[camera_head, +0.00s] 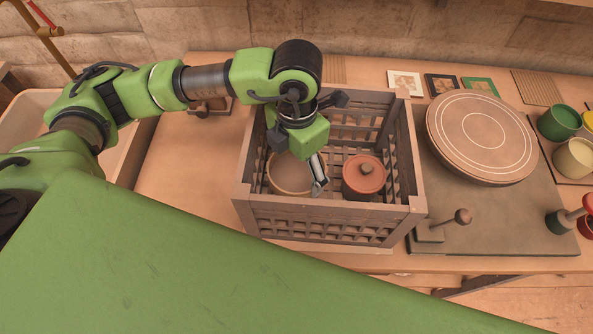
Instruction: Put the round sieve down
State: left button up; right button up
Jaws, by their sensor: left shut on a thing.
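The round sieve (287,178), a tan round piece with a raised rim, is inside the left part of the slatted wooden crate (320,226). My left gripper (318,184) reaches down into the crate from above and is shut on the sieve's right rim. The gripper hides part of the sieve. I cannot tell whether the sieve touches the crate floor. A reddish lidded pot (364,178) with a knob stands in the crate to the right of the sieve. My right gripper is not in view.
A large round wooden disc (482,137) lies on a grey board right of the crate. A wooden knobbed tool (440,228) stands on the board's front left. Green (558,123) and cream (575,158) cups stand at the far right. The tabletop left of the crate is mostly clear.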

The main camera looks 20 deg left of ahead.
aim_at(297, 175)
pick_arm(q)
notch_tip(297, 175, down, 3)
jog(key=shift+f, duration=0.15)
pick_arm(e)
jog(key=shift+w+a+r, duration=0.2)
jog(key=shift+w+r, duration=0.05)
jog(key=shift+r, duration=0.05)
pick_arm(q)
jog(key=shift+f, duration=0.15)
jog(key=o, duration=1.2)
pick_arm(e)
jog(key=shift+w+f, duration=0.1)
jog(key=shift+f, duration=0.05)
